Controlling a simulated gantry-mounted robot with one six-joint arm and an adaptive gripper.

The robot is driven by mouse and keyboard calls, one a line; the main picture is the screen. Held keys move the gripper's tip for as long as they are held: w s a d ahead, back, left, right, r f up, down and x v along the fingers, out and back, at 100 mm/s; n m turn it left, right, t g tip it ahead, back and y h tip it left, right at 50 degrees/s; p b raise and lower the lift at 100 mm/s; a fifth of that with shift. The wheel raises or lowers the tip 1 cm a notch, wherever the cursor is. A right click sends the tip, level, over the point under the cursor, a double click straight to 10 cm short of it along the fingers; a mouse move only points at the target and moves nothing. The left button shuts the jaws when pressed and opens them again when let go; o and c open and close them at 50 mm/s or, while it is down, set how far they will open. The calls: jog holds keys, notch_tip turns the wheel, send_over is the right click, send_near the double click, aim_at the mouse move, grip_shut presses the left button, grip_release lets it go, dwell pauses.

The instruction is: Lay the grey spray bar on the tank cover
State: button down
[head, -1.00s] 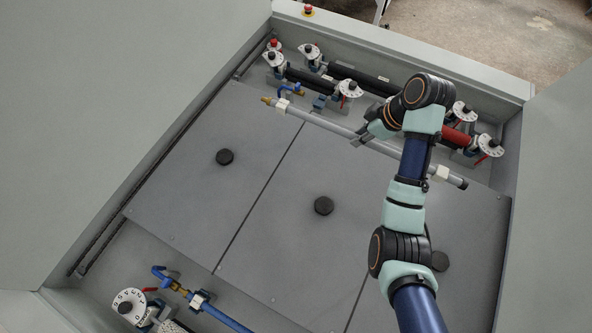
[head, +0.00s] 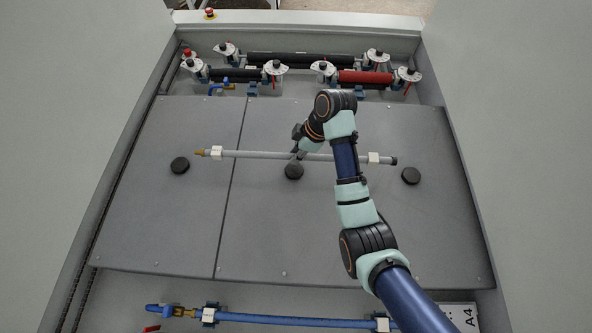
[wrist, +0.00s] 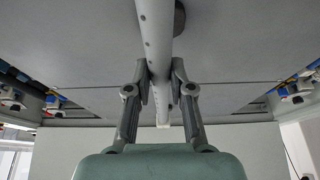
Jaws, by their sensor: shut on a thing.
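The grey spray bar (head: 255,154) is a long thin pipe with a brass tip at its left end, a dark cap at its right end and white blocks near both ends. It lies across the picture over the grey tank cover (head: 330,230). My gripper (head: 298,150) is shut on the bar near its middle, and the wrist view shows both fingers around the pipe (wrist: 156,35), which has a row of small holes. Whether the bar touches the cover or hangs just above it, I cannot tell. The cover's middle knob (head: 293,172) is close below the bar.
Two more black knobs (head: 180,165) (head: 411,175) stand on the cover. Black rollers (head: 315,58) and a red roller (head: 365,77) with white dials line the far side. A blue bar (head: 285,320) lies along the near side. The front of the cover is bare.

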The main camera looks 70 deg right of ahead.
aim_at(292, 170)
jog(key=shift+f, duration=3.35)
jog(key=shift+f+b, duration=0.2)
jog(key=shift+b, duration=0.1)
jog(key=c, duration=1)
grip_release()
jog(key=p+v, duration=0.2)
jog(key=v, duration=1)
jog(key=shift+r, duration=0.25)
